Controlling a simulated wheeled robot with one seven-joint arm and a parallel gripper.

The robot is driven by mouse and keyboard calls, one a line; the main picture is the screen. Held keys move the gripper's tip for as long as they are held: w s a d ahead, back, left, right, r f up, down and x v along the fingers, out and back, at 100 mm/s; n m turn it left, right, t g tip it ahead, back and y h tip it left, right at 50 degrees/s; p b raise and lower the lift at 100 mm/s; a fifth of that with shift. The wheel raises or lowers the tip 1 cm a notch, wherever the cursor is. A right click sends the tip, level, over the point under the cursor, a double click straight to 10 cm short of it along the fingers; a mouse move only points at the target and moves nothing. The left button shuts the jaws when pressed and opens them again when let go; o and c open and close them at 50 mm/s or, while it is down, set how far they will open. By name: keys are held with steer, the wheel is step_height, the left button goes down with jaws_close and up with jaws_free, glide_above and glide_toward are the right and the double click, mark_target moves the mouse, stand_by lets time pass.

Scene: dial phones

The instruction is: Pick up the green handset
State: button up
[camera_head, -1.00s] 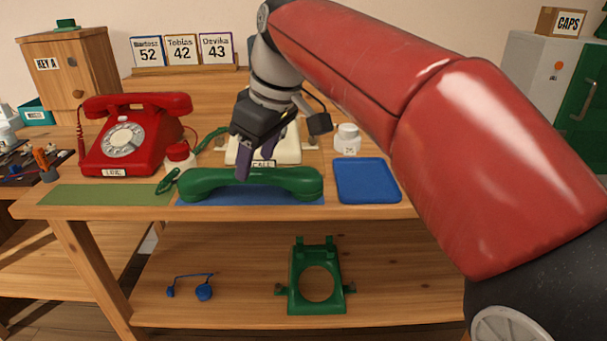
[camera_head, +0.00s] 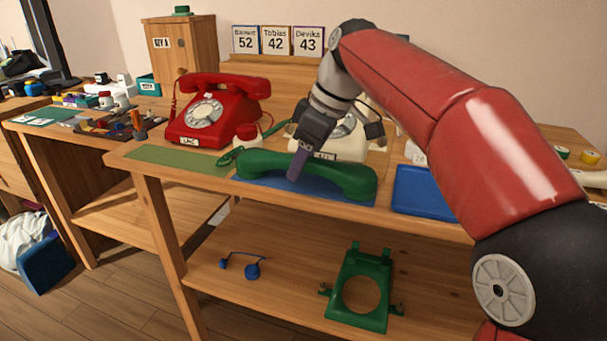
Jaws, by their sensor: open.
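The green handset (camera_head: 342,174) lies lengthwise on a blue mat (camera_head: 300,190) near the table's front edge. Its green coiled cord (camera_head: 232,156) trails off at its left end. My gripper (camera_head: 301,164) is open and points down at the handset's middle. One purple finger shows in front of the handset's grip, its tip low near the mat. The other finger is hidden, so I cannot tell whether it is behind the grip or touching it. A cream phone (camera_head: 340,145) stands behind, partly covered by my gripper.
A blue tray (camera_head: 420,192) lies right of the handset. A green frame (camera_head: 372,268) and a blue headset (camera_head: 252,270) lie on the lower shelf.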

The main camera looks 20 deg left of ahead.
steer(key=shift+a+f, duration=0.1)
steer(key=shift+f, duration=0.2)
steer(key=shift+c, duration=0.4)
jaws_close()
steer(key=shift+r, duration=0.1)
